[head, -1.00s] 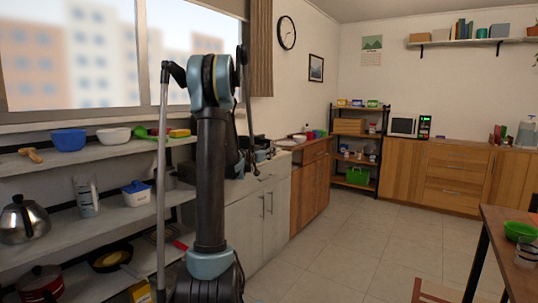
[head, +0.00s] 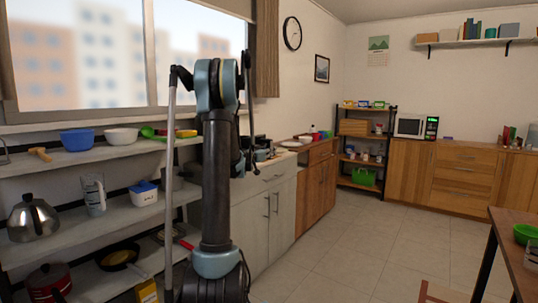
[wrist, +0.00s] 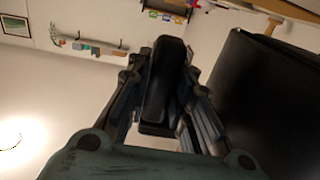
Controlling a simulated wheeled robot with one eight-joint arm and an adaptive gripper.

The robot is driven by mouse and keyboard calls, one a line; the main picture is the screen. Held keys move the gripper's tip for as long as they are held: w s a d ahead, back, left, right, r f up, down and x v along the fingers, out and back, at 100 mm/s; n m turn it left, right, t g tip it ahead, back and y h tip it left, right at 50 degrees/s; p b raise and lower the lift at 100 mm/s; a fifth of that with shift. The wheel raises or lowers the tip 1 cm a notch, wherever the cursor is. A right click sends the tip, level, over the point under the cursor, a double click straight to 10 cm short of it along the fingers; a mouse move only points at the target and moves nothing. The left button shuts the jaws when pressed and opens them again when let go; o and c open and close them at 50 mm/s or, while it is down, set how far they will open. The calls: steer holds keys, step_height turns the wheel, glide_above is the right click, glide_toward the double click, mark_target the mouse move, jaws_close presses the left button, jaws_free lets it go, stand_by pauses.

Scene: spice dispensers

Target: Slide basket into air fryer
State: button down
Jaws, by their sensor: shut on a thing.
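In the wrist view my gripper (wrist: 160,127) is shut on a black bar-like piece, which looks like the basket handle (wrist: 165,85). A large dark curved body with a rim, perhaps the basket (wrist: 265,100), fills the right side of that view close to the fingers. I cannot tell whether it is joined to the held piece. In the head view my arm stands upright in front of the counter and hides the gripper. No air fryer can be made out for certain in either view.
Open shelves at left hold a kettle (head: 33,218), a blue bowl (head: 77,139) and pans. The pale counter (head: 270,225) stands just behind my arm. A microwave (head: 410,126) sits on the far wooden cabinets. A table (head: 510,222) is at right.

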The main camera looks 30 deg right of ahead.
steer(key=shift+f, duration=0.2)
stand_by(0.3)
steer(key=shift+d+f, duration=0.1)
steer(key=shift+f, duration=0.8)
steer(key=shift+w+a, duration=0.7)
steer(key=shift+w, duration=1)
steer(key=shift+w+a, duration=0.75)
steer(key=shift+w, duration=1)
steer(key=shift+w+a, duration=0.7)
steer(key=shift+w, duration=1)
stand_by(0.6)
